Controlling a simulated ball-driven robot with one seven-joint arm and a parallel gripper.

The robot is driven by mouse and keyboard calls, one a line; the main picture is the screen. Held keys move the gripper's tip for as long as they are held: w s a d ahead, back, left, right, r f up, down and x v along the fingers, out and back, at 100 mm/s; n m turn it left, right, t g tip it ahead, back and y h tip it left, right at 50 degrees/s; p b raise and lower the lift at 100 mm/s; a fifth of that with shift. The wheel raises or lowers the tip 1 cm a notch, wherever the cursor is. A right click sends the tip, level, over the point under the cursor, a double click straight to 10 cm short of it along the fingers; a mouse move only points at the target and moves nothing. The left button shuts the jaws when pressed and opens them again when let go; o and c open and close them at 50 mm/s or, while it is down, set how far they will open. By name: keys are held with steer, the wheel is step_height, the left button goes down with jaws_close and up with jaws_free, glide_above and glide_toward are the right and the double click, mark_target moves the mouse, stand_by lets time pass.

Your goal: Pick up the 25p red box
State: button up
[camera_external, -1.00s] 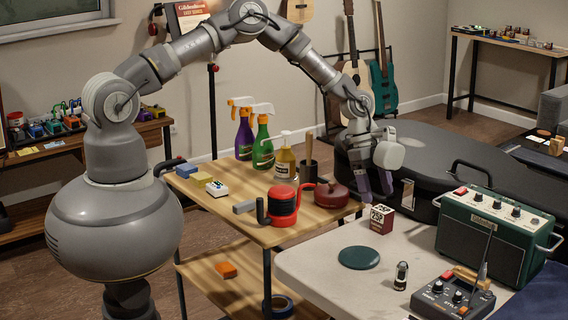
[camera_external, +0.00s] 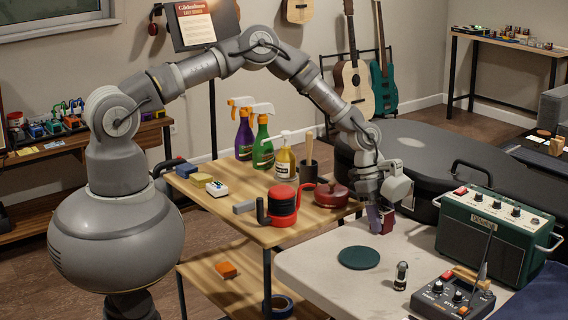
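The 25p red box (camera_external: 388,222) is a small dark red box with a white top, on the pale table (camera_external: 322,262) near its back edge. My gripper (camera_external: 380,219) is down at the box, with a purple-grey finger in front of its left side. The finger hides most of the box, and only a strip of red shows to its right. The second finger is not clearly seen, so I cannot tell whether the fingers press on the box.
A dark green disc (camera_external: 358,257) lies in front of the box. A small metal cylinder (camera_external: 401,275), a pedal (camera_external: 452,298) and a green amplifier (camera_external: 493,236) stand to the right. The wooden cart (camera_external: 330,215) with a red lidded pot (camera_external: 331,194) is at left. A black guitar case (camera_external: 450,160) lies behind.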

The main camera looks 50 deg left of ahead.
steer(key=shift+c, duration=1)
steer(key=shift+r, duration=0.15)
